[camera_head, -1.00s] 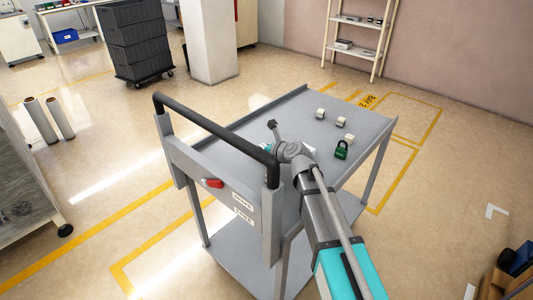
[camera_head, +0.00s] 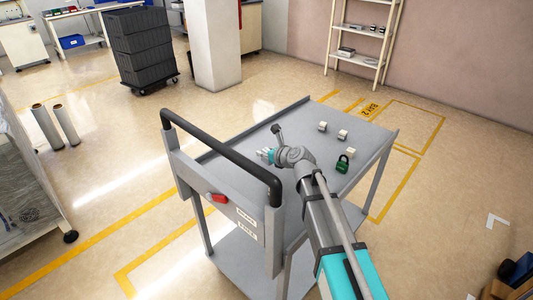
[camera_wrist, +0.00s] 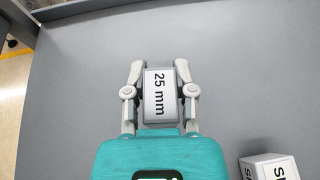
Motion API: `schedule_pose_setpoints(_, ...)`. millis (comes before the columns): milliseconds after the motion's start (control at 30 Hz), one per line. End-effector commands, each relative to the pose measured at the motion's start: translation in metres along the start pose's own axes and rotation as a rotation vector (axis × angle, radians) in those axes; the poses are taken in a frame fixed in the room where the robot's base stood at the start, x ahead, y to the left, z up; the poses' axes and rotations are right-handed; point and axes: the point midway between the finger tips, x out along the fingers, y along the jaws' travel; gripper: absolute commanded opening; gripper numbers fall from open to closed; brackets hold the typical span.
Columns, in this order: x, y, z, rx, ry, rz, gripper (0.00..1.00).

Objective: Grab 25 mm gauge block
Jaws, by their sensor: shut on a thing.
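The 25 mm gauge block (camera_wrist: 159,97) is a pale block with dark sides and "25 mm" printed on its top face, the text running down the wrist view. My gripper (camera_wrist: 160,72) has one finger on each side of the block and is shut on it. Below it in the wrist view is the grey top of the cart; I cannot tell whether the block touches it. In the head view my gripper (camera_head: 265,154) is small, over the near left part of the cart top, and the held block is hard to make out there.
Another pale block (camera_wrist: 268,167) with cut-off lettering lies at lower right in the wrist view. Small pale blocks (camera_head: 342,135) and a green padlock (camera_head: 343,164) are on the cart top (camera_head: 300,118). The cart's black handle (camera_head: 220,147) rises at the near side.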

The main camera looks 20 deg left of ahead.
Motion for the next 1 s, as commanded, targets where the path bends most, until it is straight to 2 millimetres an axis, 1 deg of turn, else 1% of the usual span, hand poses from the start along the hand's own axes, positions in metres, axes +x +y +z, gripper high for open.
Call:
schedule_pose_setpoints(33,-0.004,0.000,0.011,0.000,0.000,0.000,0.00)
schedule_pose_setpoints(200,-0.011,0.000,0.028,0.000,0.000,0.000,0.00)
schedule_pose_setpoints(400,-0.018,0.000,0.043,0.000,0.000,0.000,0.00)
schedule_pose_setpoints(700,-0.022,0.000,0.054,0.000,0.000,0.000,0.00)
schedule_pose_setpoints(1000,-0.022,0.000,0.055,0.000,0.000,0.000,0.00)
